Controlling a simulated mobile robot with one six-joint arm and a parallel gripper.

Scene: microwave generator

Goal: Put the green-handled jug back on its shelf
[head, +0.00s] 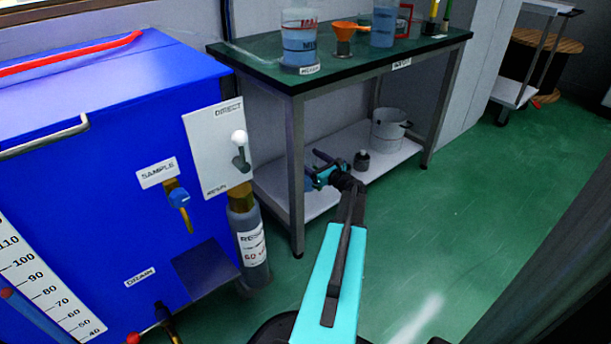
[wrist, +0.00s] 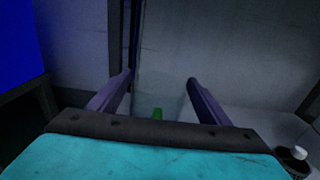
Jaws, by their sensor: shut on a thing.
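My gripper (head: 322,168) is at the front edge of the lower shelf (head: 375,143) under the green-topped bench. In the wrist view its two fingers (wrist: 160,78) stand apart with a pale, see-through body between them. A small green patch (wrist: 157,113), which looks like the handle of the green-handled jug, shows low between the fingers. My gripper is shut on this jug. In the head view the jug is mostly hidden by the gripper, and I cannot tell whether it touches the shelf.
The bench top (head: 350,62) holds jugs and an orange funnel (head: 345,30). A blue machine (head: 100,140) and grey cylinder (head: 247,235) are left. Floor is clear right.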

